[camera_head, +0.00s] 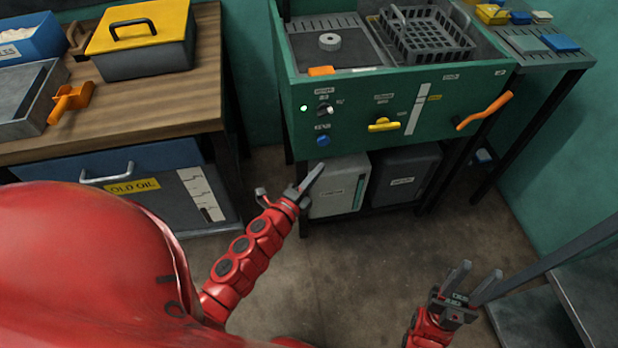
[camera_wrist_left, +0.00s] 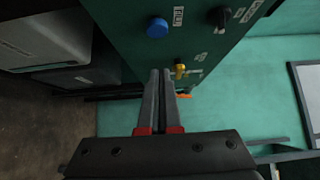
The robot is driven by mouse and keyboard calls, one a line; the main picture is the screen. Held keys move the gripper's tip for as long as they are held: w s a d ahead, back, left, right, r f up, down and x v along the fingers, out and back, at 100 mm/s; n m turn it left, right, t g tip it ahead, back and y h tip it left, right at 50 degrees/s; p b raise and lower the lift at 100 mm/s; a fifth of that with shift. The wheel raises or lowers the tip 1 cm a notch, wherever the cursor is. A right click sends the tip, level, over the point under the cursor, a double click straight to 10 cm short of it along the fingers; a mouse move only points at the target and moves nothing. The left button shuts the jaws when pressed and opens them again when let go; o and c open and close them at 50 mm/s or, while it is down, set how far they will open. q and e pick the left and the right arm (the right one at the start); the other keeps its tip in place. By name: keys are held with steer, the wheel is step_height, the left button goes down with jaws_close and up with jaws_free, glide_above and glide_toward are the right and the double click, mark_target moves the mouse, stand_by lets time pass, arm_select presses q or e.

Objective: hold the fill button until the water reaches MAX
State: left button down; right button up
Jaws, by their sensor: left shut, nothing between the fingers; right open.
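The green wash unit (camera_head: 365,140) has a round blue button (camera_head: 323,141) low on the left of its front panel. I take it for the fill button; its label is too small to read surely. The button also shows in the left wrist view (camera_wrist_left: 157,28). A pale vertical strip (camera_head: 417,108), like a level gauge with a small yellow mark, sits right of the yellow handle; I cannot tell the water level. My left gripper (camera_head: 318,167) is shut and empty, just below the button and apart from it. My right gripper (camera_head: 479,268) is open and empty at the lower right.
The panel also bears a black knob (camera_head: 325,109), a lit green lamp (camera_head: 303,108), a yellow handle (camera_head: 383,125) and an orange lever (camera_head: 485,111). Pale and dark containers (camera_head: 339,187) stand underneath. A wooden bench (camera_head: 120,115) is at left. Floor between is clear.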

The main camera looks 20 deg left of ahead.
mark_target(324, 140)
arm_select(q)
steer(key=w+a, duration=0.1)
steer(key=w, duration=0.6)
steer(key=shift+w+a+p, duration=0.2)
steer(key=shift+w+p, duration=0.15)
steer(key=shift+p, duration=0.05)
